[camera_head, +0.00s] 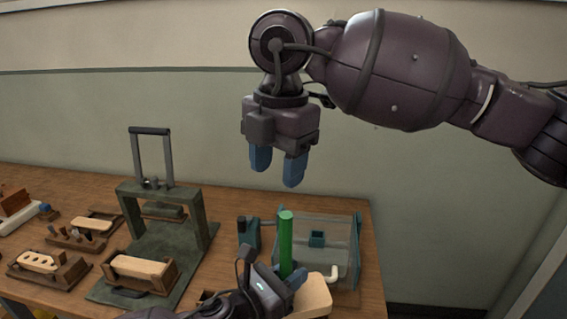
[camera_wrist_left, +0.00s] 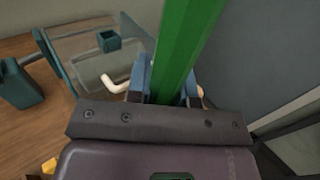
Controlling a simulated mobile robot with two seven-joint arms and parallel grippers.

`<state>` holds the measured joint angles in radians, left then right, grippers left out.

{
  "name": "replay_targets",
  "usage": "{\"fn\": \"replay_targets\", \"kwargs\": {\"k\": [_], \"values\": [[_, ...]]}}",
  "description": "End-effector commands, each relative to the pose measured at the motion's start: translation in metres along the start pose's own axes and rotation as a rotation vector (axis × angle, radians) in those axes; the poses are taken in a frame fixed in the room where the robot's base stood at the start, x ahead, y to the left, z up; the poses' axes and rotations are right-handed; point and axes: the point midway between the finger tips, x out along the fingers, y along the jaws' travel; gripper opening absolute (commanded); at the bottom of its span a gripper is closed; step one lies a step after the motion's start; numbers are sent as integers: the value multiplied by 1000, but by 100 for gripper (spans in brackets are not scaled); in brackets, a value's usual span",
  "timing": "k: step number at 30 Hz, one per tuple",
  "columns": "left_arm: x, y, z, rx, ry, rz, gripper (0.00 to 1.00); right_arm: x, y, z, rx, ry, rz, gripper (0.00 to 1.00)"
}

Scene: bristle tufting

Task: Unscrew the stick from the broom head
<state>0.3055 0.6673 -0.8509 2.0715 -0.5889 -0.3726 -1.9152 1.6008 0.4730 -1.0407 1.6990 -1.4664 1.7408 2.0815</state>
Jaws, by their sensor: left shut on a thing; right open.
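The green stick (camera_head: 286,240) stands upright at the right part of the workbench. My left gripper (camera_head: 288,279) is shut on the lower part of the stick. In the left wrist view the stick (camera_wrist_left: 185,45) runs up between the blue fingers (camera_wrist_left: 163,90). A pale wooden block (camera_head: 313,297), apparently the broom head, lies by the foot of the stick, partly hidden by my left gripper. The joint between stick and block is hidden. My right gripper (camera_head: 277,170) is open and empty, pointing down above the stick's top and slightly left of it.
A clear-walled box with teal posts (camera_head: 356,240) stands just behind the stick, with a whitish bent handle (camera_head: 333,275) near it. A dark green press frame (camera_head: 197,215) stands to the left. Wooden trays with blocks (camera_head: 147,268) fill the left of the bench (camera_head: 375,285).

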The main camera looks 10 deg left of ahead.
Motion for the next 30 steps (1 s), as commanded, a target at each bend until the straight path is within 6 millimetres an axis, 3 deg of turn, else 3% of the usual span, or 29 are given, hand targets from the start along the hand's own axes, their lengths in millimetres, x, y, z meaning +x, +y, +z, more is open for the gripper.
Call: {"fn": "replay_targets", "kwargs": {"k": [6, 13, 30], "values": [[0, 0, 1, 1, -2, -1, 0, 0, -8, 5, 140, -36, -49, 52], [0, 0, 1, 0, -2, -1, 0, 12, -9, 5, 166, -32, -48, 52], [0, 0, 1, 1, -2, -1, 0, 97, -13, 7, 163, -31, -48, 52]]}}
